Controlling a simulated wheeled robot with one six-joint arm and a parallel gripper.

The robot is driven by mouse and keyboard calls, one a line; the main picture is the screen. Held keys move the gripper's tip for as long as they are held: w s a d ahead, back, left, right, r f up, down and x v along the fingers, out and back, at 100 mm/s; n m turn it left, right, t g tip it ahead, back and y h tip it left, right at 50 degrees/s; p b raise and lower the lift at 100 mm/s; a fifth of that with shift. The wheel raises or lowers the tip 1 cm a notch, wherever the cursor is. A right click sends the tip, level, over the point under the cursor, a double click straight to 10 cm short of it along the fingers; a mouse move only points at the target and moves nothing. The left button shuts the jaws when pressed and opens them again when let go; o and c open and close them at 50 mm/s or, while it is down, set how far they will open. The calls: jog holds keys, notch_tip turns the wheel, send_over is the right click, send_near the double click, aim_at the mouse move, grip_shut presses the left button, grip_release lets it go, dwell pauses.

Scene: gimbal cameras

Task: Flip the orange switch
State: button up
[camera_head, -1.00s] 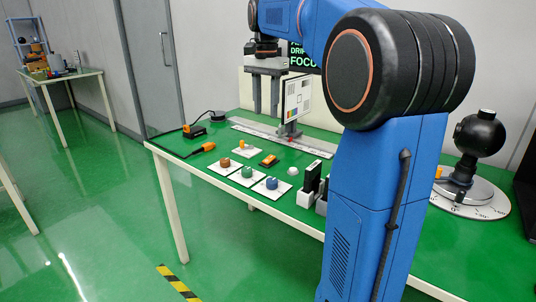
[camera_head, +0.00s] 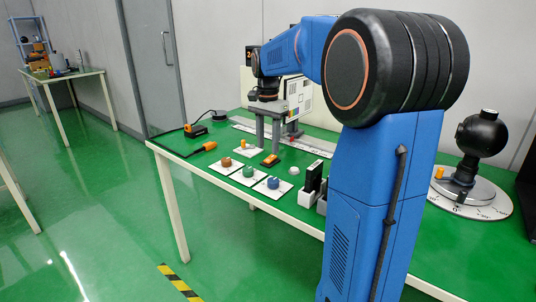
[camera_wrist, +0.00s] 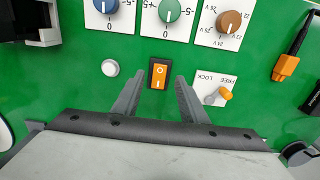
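The orange switch (camera_wrist: 158,75) is a rocker in a black frame, marked with "I" and "O", on the green table. In the head view it (camera_head: 269,160) lies behind the row of knob plates. My gripper (camera_head: 268,148) is open and empty, pointing down above the table near the switch. In the wrist view my gripper's fingers (camera_wrist: 159,80) appear on either side of the switch, with gaps on both sides. I cannot tell the exact height of the fingertips above it.
Knob plates with brown (camera_wrist: 229,22), green (camera_wrist: 169,10) and blue (camera_wrist: 106,6) dials lie close by. A FREE/LOCK plate with an orange lever (camera_wrist: 225,93) and a white dome button (camera_wrist: 110,68) flank the switch. A black-and-white block (camera_head: 312,182) stands nearby.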

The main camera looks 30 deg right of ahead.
aim_at(268, 160)
jog(key=shift+f, duration=2.25)
